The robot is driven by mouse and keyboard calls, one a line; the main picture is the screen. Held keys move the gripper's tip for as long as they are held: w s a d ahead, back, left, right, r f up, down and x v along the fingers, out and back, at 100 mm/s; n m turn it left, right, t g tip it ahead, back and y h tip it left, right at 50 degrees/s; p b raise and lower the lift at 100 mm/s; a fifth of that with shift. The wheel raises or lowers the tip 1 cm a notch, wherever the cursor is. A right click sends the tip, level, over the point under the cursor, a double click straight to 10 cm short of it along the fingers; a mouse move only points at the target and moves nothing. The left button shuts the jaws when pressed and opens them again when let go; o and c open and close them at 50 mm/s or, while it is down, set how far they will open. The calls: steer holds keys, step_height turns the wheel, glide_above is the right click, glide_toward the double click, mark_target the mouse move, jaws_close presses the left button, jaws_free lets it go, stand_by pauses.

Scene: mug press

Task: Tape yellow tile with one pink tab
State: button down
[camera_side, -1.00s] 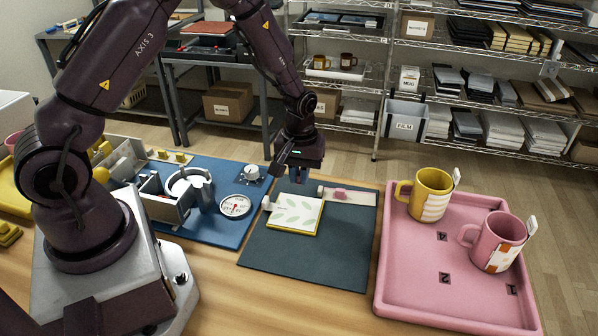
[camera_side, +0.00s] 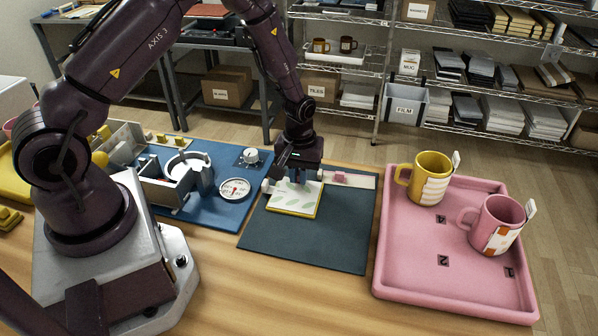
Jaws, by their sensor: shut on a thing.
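The yellow tile (camera_side: 292,211) lies flat on the dark mat, its yellow edge showing under a white sheet with pale green leaves (camera_side: 296,199). A pink tab (camera_side: 340,176) sits on a pale strip (camera_side: 361,181) behind and right of the tile, apart from my gripper.
The dark mat (camera_side: 300,247) is bare in front of the tile. At right, a pink tray (camera_side: 404,277) holds a yellow mug (camera_side: 427,174) and a pink mug (camera_side: 500,219). At left, a blue board (camera_side: 222,208) carries a press device (camera_side: 172,180) and a round dial (camera_side: 235,189).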

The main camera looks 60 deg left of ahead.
steer(key=shift+f, duration=0.45)
stand_by(0.7)
stand_by(0.4)
steer(key=c, duration=1.1)
jaws_free()
step_height(320, 180, up, 13)
